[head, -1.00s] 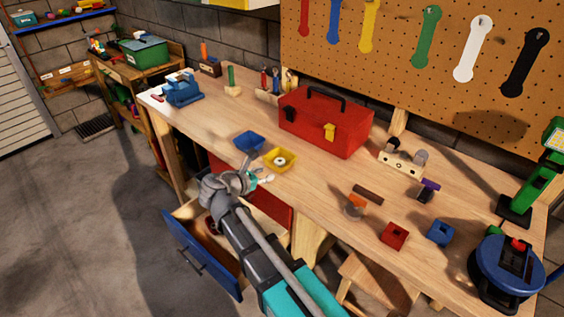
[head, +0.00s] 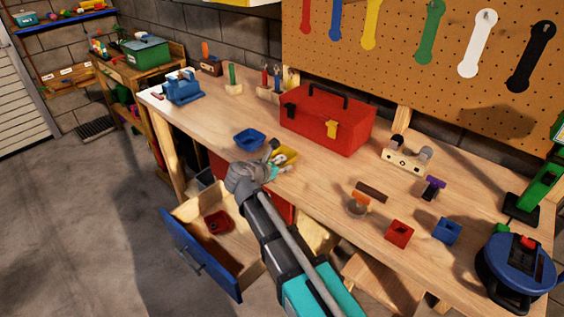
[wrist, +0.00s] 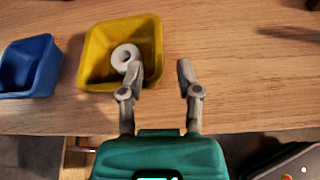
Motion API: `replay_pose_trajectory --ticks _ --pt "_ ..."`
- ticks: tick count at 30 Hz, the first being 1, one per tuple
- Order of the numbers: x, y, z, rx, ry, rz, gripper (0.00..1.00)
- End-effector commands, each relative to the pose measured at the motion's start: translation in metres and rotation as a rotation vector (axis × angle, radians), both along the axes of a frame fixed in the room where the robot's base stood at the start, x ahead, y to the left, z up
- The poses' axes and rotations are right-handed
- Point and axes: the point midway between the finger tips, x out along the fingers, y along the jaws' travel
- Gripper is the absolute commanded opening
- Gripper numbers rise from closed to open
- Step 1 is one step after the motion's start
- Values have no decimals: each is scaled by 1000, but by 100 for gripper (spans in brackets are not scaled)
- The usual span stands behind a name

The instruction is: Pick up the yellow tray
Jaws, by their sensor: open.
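The yellow tray (wrist: 95,78) sits on the workbench in the upper left of the wrist view, with a white ring (wrist: 124,57) inside it. In the head view the yellow tray (head: 289,154) is partly hidden behind my gripper (head: 273,160). In the wrist view my gripper (wrist: 160,75) is open and empty between its fingers. Its left fingertip overlaps the tray's right side in the picture; I cannot tell whether they touch. The right finger is over bare wood, right of the tray.
A blue tray (head: 249,139) stands just left of the yellow one. A red toolbox (head: 327,120) stands behind on the workbench (head: 330,183). A blue-fronted drawer (head: 199,256) is open below the bench edge. Bare wood lies right of the yellow tray.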

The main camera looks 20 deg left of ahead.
Motion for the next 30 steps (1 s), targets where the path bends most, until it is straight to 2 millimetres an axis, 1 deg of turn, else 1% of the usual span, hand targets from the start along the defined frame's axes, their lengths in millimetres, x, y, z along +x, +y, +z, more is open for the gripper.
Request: replay_pose_trajectory --ticks 7,11,22,26,30 --pt "0 0 0 0 0 0 44" --pt "5 -1 -1 1 0 -1 44" --pt "41 -11 -14 1 -1 -3 44" --pt "48 -14 -16 0 -1 -2 44" --pt "49 -15 -16 0 -1 -2 44"
